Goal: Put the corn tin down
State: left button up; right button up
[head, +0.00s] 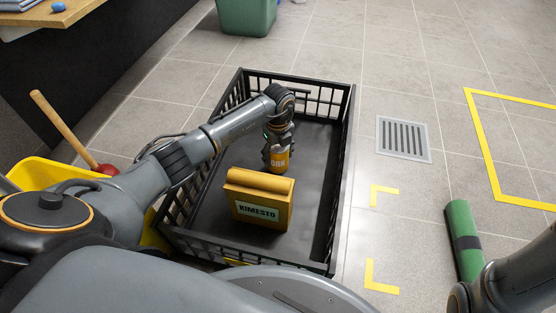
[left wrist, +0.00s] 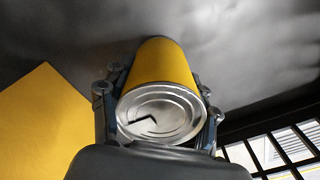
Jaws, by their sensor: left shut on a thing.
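The corn tin (head: 279,160) is a small yellow can with dark lettering and a silver lid. My left gripper (head: 277,146) points down inside the black crate (head: 345,140) and is shut on the tin near its top. In the left wrist view the tin (left wrist: 162,85) stands between the two fingers (left wrist: 158,112), its ringed metal lid facing the camera. The tin is over the crate's dark floor, behind the yellow box; I cannot tell whether it touches the floor. The right gripper is not in view; only part of my right arm shows at the lower right.
A yellow box labelled KIMESTO (head: 260,203) stands in the crate, close in front of the tin. The crate floor right of it is bare. Outside are a floor drain (head: 403,138), a green roll (head: 464,240), a green bin (head: 246,15) and a red plunger (head: 105,169).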

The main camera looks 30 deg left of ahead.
pick_arm(q)
jog(key=shift+f, duration=0.15)
jog(key=o, duration=1.1)
jog(key=shift+o, duration=0.2)
